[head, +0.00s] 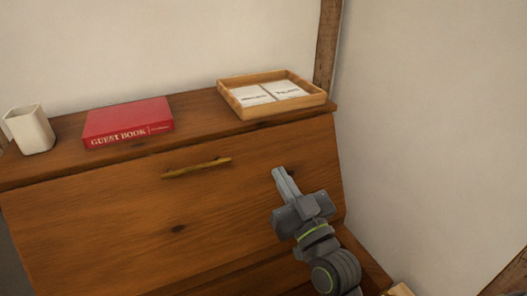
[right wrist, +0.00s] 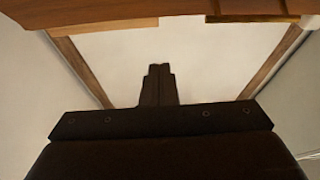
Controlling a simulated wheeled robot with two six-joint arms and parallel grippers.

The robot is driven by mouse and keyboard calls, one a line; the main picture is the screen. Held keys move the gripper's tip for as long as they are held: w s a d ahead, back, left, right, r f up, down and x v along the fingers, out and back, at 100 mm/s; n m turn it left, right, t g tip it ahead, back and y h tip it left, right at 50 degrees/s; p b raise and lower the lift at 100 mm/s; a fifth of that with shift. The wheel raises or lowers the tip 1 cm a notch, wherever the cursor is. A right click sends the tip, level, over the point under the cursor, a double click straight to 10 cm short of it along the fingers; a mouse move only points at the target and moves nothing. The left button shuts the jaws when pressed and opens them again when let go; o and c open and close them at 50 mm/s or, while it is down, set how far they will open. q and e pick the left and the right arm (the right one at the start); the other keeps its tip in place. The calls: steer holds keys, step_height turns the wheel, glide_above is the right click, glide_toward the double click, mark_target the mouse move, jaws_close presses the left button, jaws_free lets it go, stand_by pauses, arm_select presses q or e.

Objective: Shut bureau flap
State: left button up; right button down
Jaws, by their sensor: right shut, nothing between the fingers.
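The bureau flap (head: 175,228) is a brown wooden slanted panel, raised against the front of the bureau, its upper edge along the bureau top. I cannot tell whether a small gap remains. A brass bar handle (head: 197,168) sits near its upper edge. My right gripper (head: 279,173) is shut and empty, in front of the flap's right part, to the right of the handle. Whether it touches the flap is unclear. The right wrist view shows its dark closed fingers (right wrist: 158,72) below a wooden edge. My left gripper is out of view.
The bureau top (head: 196,115) carries a cream cup (head: 29,130), a red guest book (head: 128,122) and a wooden tray (head: 320,99) with white cards (head: 252,95). A white wall (head: 440,130) stands close on the right. A lower wooden ledge (head: 362,262) shows under the flap.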

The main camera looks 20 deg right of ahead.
steer(key=r+p, duration=0.2)
steer(key=p, duration=0.4)
glide_above(259, 165)
steer(key=shift+f+m+h, duration=0.2)
steer(key=shift+m+h, duration=0.2)
